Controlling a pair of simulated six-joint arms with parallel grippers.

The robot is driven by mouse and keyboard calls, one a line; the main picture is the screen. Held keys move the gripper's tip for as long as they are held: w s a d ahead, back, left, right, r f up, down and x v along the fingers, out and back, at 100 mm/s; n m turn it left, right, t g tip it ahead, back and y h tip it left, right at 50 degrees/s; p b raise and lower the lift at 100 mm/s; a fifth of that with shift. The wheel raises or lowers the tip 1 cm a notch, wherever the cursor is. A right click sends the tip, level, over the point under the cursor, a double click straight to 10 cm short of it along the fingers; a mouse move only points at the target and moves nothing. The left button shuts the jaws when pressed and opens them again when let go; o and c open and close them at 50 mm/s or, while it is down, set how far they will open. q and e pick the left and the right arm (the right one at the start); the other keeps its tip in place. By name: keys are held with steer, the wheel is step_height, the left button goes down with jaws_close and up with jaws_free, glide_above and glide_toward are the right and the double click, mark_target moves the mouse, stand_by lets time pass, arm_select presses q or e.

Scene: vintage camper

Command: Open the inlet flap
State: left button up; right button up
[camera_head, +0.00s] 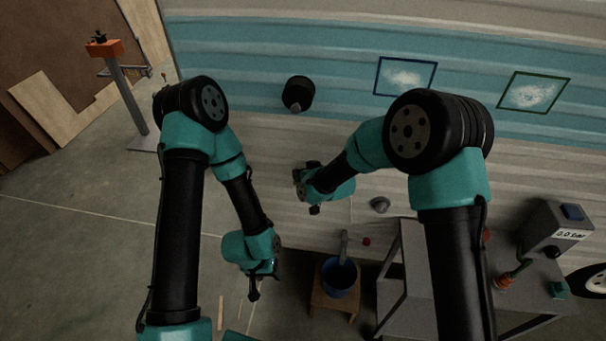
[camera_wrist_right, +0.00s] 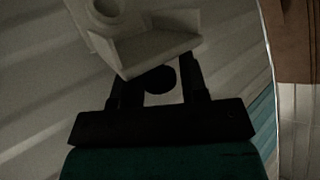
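A pale, box-like fitting (camera_wrist_right: 160,45) with a round ring (camera_wrist_right: 106,8) at its upper left shows on the camper wall in the right wrist view. It looks like the inlet and its flap, but I cannot tell how far the flap is open. My right gripper (camera_wrist_right: 158,82) is at its lower edge, fingers apart, with a dark round shape between them. In the head view my right gripper (camera_head: 305,188) is against the wall and hides the fitting. My left gripper (camera_head: 254,284) hangs low and away from the wall; its fingers are too small to read.
A blue bucket (camera_head: 340,277) stands on a wooden stool below. A grey bench (camera_head: 530,290) with a gauge box (camera_head: 556,228) is at right. Open floor lies left.

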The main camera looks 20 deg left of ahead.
steer(key=o, duration=0.3)
steer(key=v, duration=1.7)
steer(key=shift+s+d, duration=0.15)
steer(key=shift+d, duration=0.05)
steer(key=s+d+f+m+g+h, duration=0.2)
steer(key=s+d+f+m+h, duration=0.15)
steer(key=d+f, duration=0.85)
steer(key=s+d+f+m+g+h, duration=0.2)
steer(key=s+d+f+m, duration=0.3)
steer(key=d+f, duration=0.7)
steer(key=s+d+f+g, duration=0.2)
steer(key=s+d+f, duration=0.2)
steer(key=s, duration=0.5)
steer(key=shift+s+d, duration=0.2)
steer(key=shift+d, duration=0.65)
